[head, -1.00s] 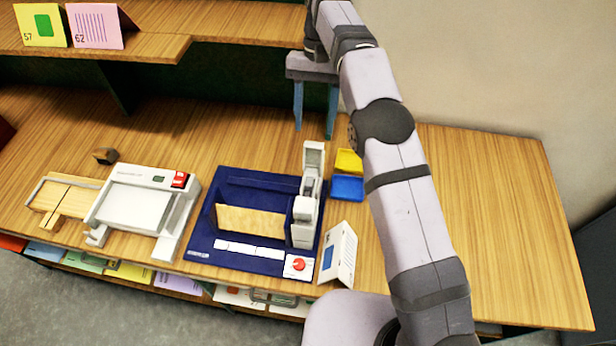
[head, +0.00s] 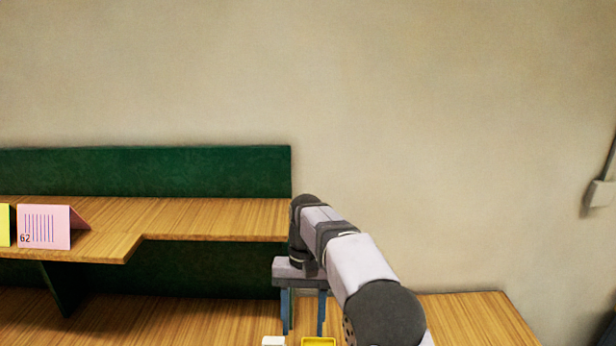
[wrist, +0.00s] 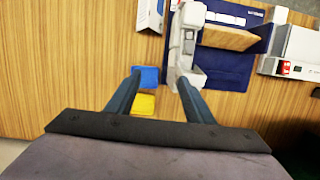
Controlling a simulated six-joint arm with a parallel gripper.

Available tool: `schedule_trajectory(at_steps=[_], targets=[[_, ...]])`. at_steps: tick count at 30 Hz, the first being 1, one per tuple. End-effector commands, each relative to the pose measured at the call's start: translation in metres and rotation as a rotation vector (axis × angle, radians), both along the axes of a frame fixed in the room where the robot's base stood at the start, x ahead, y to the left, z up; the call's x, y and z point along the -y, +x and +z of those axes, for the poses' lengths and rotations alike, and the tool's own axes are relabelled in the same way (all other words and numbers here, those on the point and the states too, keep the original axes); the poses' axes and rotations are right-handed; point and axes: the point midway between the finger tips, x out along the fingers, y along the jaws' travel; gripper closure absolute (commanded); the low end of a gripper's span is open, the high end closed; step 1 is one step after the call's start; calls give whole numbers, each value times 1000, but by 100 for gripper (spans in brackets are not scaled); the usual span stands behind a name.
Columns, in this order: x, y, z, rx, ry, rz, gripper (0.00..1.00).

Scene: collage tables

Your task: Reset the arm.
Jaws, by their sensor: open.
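My gripper (head: 304,312) is in the lower middle of the head view, pointing down over the wooden table beside the end of the raised shelf. Its two blue-grey fingers are apart with nothing between them. In the wrist view my gripper (wrist: 160,98) also shows open and empty, above the table. A blue tray (wrist: 147,77) and a yellow tray (wrist: 143,103) lie on the table below, seen between or beside the fingers. My arm reaches up from the lower right of the head view.
A dark blue board (wrist: 232,66) with a white-grey device (wrist: 187,35) and a wooden piece (wrist: 228,38) shows in the wrist view. A pink card marked 62 (head: 43,227) stands on the shelf (head: 200,216). Bare table (head: 475,318) lies at right.

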Motion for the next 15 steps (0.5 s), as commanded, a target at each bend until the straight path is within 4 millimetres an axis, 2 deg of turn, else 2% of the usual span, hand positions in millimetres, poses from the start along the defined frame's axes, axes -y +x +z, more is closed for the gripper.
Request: schedule_trajectory(at_steps=[1, 8, 15], targets=[[13, -6, -7, 13, 1, -5, 52], [61, -40, -35, 76, 1, -10, 52], [107, -97, -73, 138, -6, -3, 52]])
